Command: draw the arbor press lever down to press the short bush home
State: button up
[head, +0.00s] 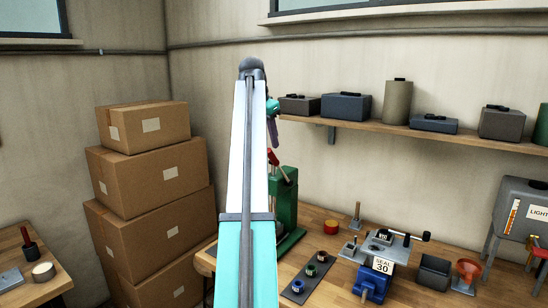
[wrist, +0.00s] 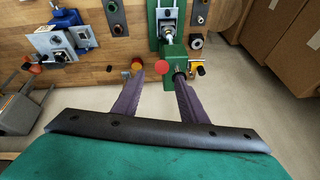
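The green arbor press (head: 287,205) stands on the bench, partly hidden behind my arm in the head view. Its green body (wrist: 172,50) is at the top middle of the wrist view. Its lever shows as a red-ended piece (head: 273,157) beside my arm; in the wrist view a round red knob (wrist: 162,68) lies between and just beyond the fingertips. My gripper (wrist: 159,80) is open, its two purple fingers apart with nothing held. In the head view only a purple part of it shows. I cannot make out the short bush in the press.
A dark strip with several bushes (head: 308,279) lies on the bench (head: 330,220). A blue fixture labelled SEAL 30 (head: 375,280), a red-orange round pot (head: 331,227) and a dark bin (head: 434,272) stand nearby. Stacked cartons (head: 150,205) are left; a loaded shelf (head: 420,135) hangs above.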

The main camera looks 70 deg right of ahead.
aim_at(273, 163)
jog(key=p+x, duration=0.2)
jog(key=x, duration=0.7)
jog(key=shift+f+p, duration=0.35)
jog(key=shift+p, duration=0.05)
grip_shut()
dwell(1.0)
